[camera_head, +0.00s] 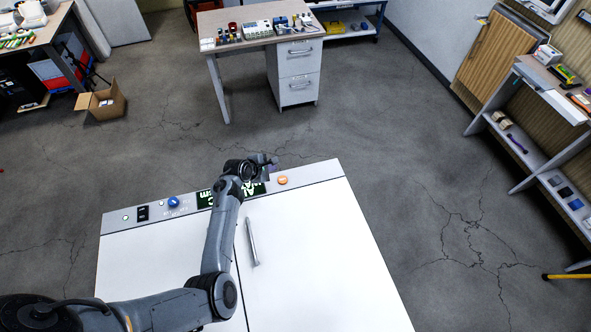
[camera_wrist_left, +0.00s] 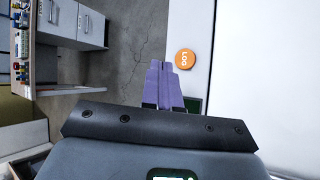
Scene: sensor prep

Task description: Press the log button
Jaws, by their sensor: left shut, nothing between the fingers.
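The log button (camera_head: 282,180) is a round orange button on the grey control strip along the machine's far edge. It also shows in the left wrist view (camera_wrist_left: 185,59), lettered LOG. My left gripper (camera_head: 272,163) is over the far edge of the strip, a little left of and beyond the button in the head view. In the left wrist view its purple fingers (camera_wrist_left: 163,75) are shut together and empty. The fingertips appear beside the button, apart from it in the picture; their height above the strip is hard to tell. My right gripper does not show.
The strip also carries a green-lettered display (camera_head: 204,198), partly behind my arm, a blue knob (camera_head: 174,202) and a black switch (camera_head: 143,213). A desk with drawers (camera_head: 298,75) stands beyond, across open floor.

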